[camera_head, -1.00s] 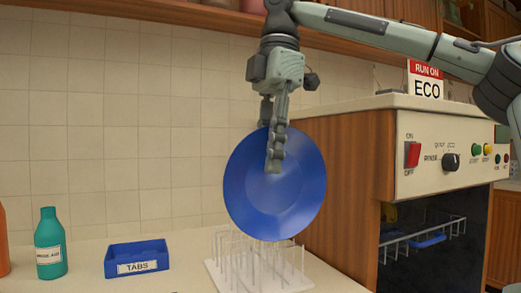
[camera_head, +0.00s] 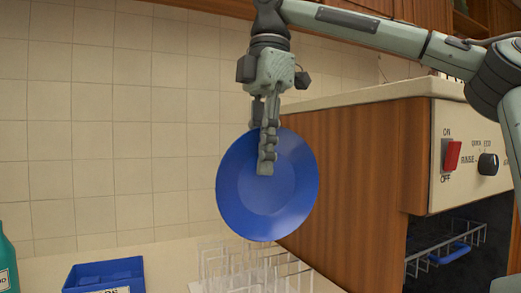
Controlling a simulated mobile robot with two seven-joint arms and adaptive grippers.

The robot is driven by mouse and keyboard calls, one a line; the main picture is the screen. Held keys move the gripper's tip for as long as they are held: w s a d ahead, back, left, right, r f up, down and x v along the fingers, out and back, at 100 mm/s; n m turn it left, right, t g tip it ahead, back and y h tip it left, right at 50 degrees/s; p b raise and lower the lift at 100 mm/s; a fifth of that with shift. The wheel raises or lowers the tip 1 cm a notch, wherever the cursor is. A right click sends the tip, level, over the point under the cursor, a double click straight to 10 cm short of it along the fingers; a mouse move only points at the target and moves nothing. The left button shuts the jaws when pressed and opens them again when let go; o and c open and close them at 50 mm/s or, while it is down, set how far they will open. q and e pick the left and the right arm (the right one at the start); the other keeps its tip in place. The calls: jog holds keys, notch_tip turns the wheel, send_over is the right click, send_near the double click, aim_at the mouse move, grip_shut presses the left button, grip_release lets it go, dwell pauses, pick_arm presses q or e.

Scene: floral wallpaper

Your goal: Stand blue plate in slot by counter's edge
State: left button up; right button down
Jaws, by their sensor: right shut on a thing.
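The blue plate (camera_head: 285,199) hangs upright in my right gripper (camera_head: 266,165), its face turned toward me. The gripper is shut on the plate's upper part, with one finger in front of its face. The white rack (camera_head: 262,270) with thin upright prongs stands on the counter below the plate. The plate's lower edge is at the level of the prong tops in the picture; I cannot tell whether it touches them. The slots and the rack's base are partly cut off by the bottom of the view. My left gripper is not in view.
A blue tray (camera_head: 105,270) with a label stands left of the rack, beside a teal bottle (camera_head: 6,262). The wooden-sided dishwasher (camera_head: 345,190) with a red switch (camera_head: 452,155) stands close on the right. Tiled wall (camera_head: 110,130) lies behind.

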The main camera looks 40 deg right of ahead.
aim_at(262, 228)
jog(key=shift+f, duration=7)
jog(key=c, duration=1.3)
grip_release()
jog(key=shift+c, duration=0.2)
jog(key=r, duration=0.8)
jog(key=d+r, duration=0.1)
jog(key=r, duration=0.3)
jog(key=shift+s, duration=0.15)
